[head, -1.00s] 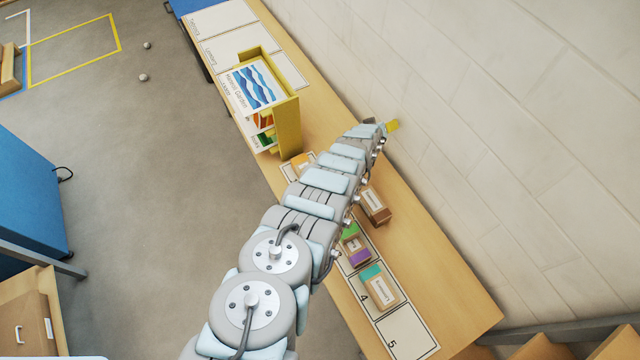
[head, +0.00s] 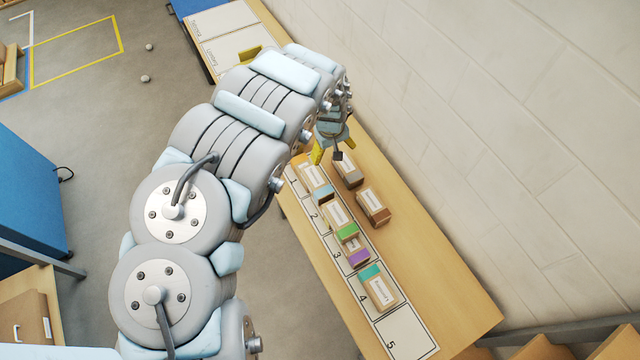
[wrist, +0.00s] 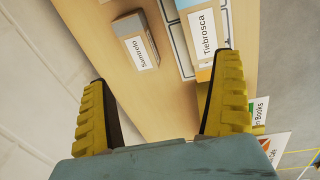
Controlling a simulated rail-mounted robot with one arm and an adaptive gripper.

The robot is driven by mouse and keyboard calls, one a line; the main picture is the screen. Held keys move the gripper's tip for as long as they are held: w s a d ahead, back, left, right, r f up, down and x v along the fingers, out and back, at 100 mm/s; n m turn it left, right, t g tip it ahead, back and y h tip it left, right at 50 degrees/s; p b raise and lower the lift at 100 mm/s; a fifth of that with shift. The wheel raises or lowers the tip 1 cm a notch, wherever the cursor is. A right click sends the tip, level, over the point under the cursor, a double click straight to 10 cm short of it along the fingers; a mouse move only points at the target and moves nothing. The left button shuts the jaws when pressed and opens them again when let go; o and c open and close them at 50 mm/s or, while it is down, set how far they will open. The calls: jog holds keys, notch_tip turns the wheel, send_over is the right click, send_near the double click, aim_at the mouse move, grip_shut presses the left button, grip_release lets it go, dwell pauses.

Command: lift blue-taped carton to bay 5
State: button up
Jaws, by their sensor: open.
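A carton labelled "Tiebrosca" lies at bay 1 of the numbered strip; its blue tape (head: 322,191) faces the bay 2 side. The wrist view shows this carton (wrist: 208,35) at upper right, with blue at its far end and orange at its near end. My gripper (head: 328,156) is open and empty near bay 1, apart from the cartons. Its yellow fingers (wrist: 163,78) stand wide apart in the wrist view. Bay 5 (head: 405,333) is an empty white square at the strip's near end. My arm hides part of the table.
A grey-taped carton (head: 347,171) and a brown-ended one (head: 372,206) lie beside the strip, towards the wall. A green-and-purple-taped carton (head: 353,245) lies near bay 3, a teal-taped one (head: 381,289) at bay 4. The table's wall side near bay 5 is clear.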

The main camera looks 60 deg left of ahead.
jog(key=r+g, duration=0.1)
send_over(317, 180)
jog(key=shift+n, duration=0.4)
jog(key=f, duration=0.1)
jog(key=f+b, duration=0.1)
jog(key=f, duration=0.3)
jog(key=shift+s+d+f, duration=0.1)
jog(key=shift+s+d, duration=0.15)
jog(key=shift+d, duration=0.1)
jog(key=shift+a+f, duration=0.1)
jog(key=shift+f, duration=2.6)
jog(key=shift+w+a+f, duration=0.1)
jog(key=shift+f, duration=0.8)
jog(key=shift+w+a+f, duration=0.1)
jog(key=shift+f, duration=0.8)
jog(key=shift+w+f, duration=0.1)
jog(key=shift+a+f, duration=0.1)
jog(key=shift+f, duration=1.25)
